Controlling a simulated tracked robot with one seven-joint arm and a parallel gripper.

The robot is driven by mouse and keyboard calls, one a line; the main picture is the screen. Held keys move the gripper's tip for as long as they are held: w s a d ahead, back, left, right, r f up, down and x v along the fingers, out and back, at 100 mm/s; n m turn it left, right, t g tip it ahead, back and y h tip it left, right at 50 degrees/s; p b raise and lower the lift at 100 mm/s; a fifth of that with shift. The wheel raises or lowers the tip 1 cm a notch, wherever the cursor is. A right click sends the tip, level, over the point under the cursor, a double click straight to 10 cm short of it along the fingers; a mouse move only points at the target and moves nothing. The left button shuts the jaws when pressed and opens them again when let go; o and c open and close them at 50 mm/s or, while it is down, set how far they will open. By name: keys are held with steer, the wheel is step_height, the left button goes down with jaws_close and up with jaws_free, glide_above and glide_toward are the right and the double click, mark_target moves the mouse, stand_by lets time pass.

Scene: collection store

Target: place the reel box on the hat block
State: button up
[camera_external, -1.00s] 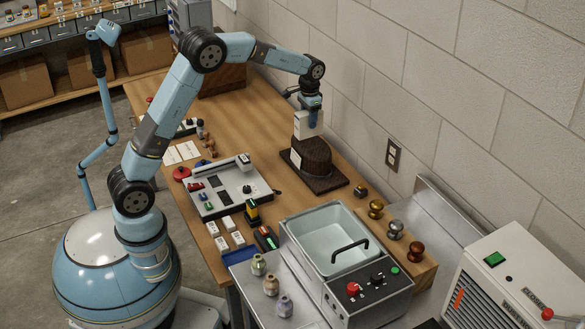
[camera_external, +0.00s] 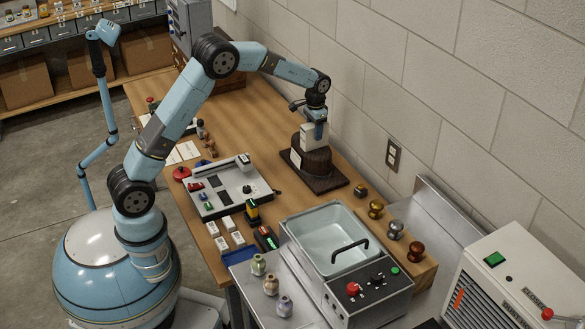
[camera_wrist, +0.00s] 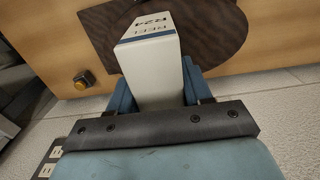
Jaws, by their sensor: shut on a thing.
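The reel box (camera_external: 313,138) is a white box with a blue band and dark lettering, which show in the wrist view (camera_wrist: 150,62). My gripper (camera_external: 317,126) is shut on it, with blue fingers on either side. The hat block (camera_external: 316,164) is a dark brown rounded form on a flat dark base with a white label on its side. The box is upright over the hat block's top and hides part of it. I cannot tell whether the box touches it. The dark brown wood of the block shows behind the box in the wrist view (camera_wrist: 219,35).
A grey control panel (camera_external: 225,188) lies on the bench to the left of the block. A steel basin (camera_external: 330,240) stands in front, with several small knobs (camera_external: 376,208) on wood to its right. The block wall and an outlet (camera_external: 393,153) are close behind the block.

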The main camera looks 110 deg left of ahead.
steer(key=o, duration=1.2)
step_height(320, 180, up, 12)
steer(key=shift+r, duration=0.1)
